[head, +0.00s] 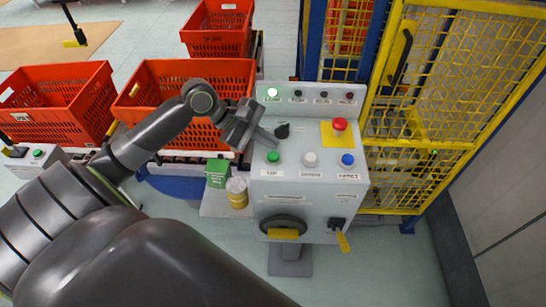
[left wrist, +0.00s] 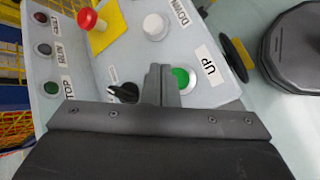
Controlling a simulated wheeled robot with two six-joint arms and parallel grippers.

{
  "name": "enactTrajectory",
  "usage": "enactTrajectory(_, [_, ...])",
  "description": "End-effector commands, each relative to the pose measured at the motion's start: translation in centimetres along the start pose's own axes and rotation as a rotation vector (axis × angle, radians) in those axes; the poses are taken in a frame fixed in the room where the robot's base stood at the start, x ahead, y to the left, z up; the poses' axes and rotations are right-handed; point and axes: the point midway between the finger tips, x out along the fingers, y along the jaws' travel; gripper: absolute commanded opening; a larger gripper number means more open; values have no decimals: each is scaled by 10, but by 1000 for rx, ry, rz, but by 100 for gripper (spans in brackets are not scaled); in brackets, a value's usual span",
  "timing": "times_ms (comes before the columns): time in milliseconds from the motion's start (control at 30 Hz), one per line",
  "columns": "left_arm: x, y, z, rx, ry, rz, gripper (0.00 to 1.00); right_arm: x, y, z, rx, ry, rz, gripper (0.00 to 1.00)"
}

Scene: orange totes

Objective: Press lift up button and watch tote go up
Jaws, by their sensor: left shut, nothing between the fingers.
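The grey control panel (head: 310,187) stands in the middle of the head view. Its green UP button (head: 273,157) is at the panel's left, and shows in the left wrist view (left wrist: 181,77) partly behind the fingers. A white DOWN button (head: 310,159) is beside it. My left gripper (head: 273,141) is shut and empty, fingertips just behind the green button in the head view; I cannot tell whether they touch it. An orange tote (head: 350,30) is partly visible behind the yellow fence at the top. My right gripper is not in view.
A black selector knob (head: 283,130), a red mushroom button (head: 339,124) and a blue button (head: 347,160) are close by. One panel lamp (head: 272,92) glows. Orange totes (head: 55,100) stand at left. A yellow mesh fence (head: 420,110) bounds the right.

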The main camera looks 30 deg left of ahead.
Motion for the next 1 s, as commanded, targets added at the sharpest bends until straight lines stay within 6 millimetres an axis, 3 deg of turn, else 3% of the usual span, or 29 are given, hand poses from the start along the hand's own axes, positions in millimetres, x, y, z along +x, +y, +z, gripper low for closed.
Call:
enactTrajectory(200, [10, -7, -7, 0, 0, 0, 0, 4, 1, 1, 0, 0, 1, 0])
enactTrajectory(1000, [9, -7, -7, 1, 1, 0, 0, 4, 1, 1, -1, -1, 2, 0])
